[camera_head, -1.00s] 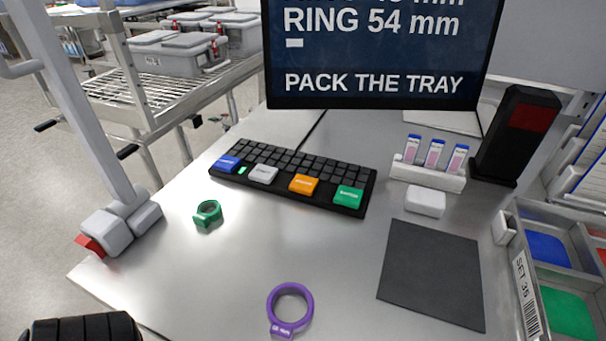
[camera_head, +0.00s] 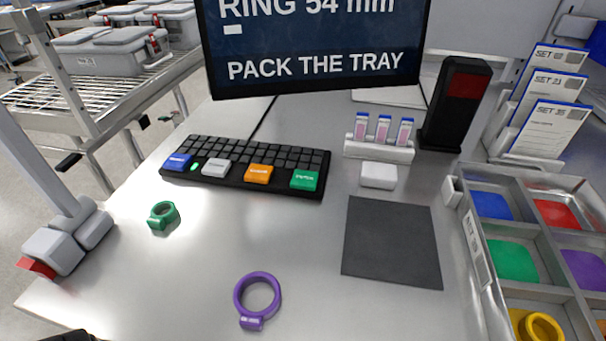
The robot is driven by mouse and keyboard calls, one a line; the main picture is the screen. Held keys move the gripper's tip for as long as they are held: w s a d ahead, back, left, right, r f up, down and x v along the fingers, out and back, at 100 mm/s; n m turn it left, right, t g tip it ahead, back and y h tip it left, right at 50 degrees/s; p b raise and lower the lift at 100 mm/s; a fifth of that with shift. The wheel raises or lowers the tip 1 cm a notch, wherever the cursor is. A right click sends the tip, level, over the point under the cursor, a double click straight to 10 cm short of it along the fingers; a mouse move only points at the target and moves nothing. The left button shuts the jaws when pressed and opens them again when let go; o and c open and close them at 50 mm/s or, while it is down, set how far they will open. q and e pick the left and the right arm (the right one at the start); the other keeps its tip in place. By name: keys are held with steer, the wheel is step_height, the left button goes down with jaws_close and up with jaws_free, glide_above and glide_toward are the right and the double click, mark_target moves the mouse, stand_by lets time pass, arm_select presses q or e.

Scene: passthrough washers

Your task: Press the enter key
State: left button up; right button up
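A black keyboard (camera_head: 285,160) lies on the metal table below the monitor. Its front row has large coloured keys: a blue key (camera_head: 177,161), a white key (camera_head: 216,167), an orange key (camera_head: 259,174) and a green key (camera_head: 305,180) at the right end. Their labels are too small to read, so I cannot tell from lettering which is enter. Nothing touches the keyboard. Neither of my grippers is recognisable in view. Only a small dark shape shows at the bottom left edge, and I cannot tell what part it is.
The monitor (camera_head: 315,45) reads "PACK THE TRAY". A green ring (camera_head: 163,215) and a purple ring (camera_head: 239,301) lie on the table near a dark mat (camera_head: 392,242). A vial rack (camera_head: 379,149) and black tower (camera_head: 455,105) stand behind. A compartment tray (camera_head: 510,222) is at right.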

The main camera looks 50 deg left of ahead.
arm_select(q)
jaws_close()
stand_by(0.3)
stand_by(1.1)
